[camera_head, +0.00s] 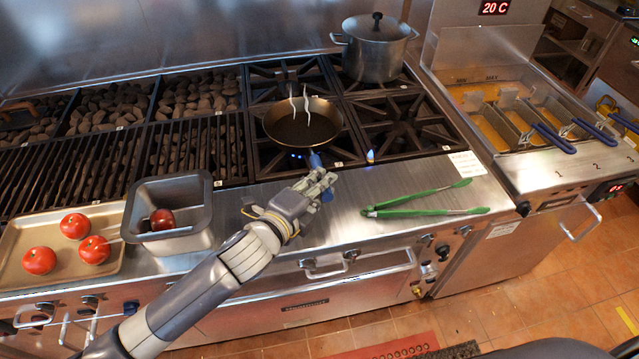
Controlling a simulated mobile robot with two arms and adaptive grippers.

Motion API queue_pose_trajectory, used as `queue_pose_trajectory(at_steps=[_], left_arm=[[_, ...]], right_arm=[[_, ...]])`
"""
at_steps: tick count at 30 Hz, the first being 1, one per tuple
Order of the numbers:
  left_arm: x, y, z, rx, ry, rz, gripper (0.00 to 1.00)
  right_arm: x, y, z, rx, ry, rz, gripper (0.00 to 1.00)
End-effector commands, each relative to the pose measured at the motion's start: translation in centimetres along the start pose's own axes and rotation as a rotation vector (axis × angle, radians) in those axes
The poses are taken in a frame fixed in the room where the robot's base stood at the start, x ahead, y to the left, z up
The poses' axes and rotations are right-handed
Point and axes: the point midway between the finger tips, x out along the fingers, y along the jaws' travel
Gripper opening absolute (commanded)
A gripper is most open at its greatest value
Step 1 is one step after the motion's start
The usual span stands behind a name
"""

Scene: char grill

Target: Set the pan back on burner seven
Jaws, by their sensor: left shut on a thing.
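A dark round frying pan (303,124) with a blue handle (315,160) is over the front left of the stove's open burners, overlapping the gap to the burner behind. Two pale wisps rise from it. I cannot tell whether it rests on the grate or hangs just above it. My left gripper (325,183) is shut on the pan's handle at the stove's front edge, and its fingers hide the handle's end. Small blue flames (295,156) show beneath the pan's front. No burner number is readable. My right gripper is not in view.
A lidded steel pot (375,48) stands on the back right burner; the front right burner (402,122) is empty. Green tongs (425,201) lie on the steel front ledge. A steel bin (168,190) and a tray of tomatoes (18,240) are left. Fryer baskets (512,126) are right.

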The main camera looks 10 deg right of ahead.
Motion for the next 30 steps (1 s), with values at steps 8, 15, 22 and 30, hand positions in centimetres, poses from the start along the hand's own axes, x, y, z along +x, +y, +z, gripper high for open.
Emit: queue_pose_trajectory(at_steps=[8,15,22,30], left_arm=[[0.1,0.3,0.0,0.000,0.000,0.001,0.40],[0.1,0.3,0.0,0.000,0.000,0.000,0.40],[-1.3,0.1,0.0,0.000,0.001,0.000,0.40],[-6.2,0.2,0.0,0.001,0.001,0.001,0.40]], right_arm=[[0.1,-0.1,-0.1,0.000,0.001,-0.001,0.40],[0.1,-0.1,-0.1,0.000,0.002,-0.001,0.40],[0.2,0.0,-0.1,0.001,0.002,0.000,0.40],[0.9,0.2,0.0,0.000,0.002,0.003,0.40]])
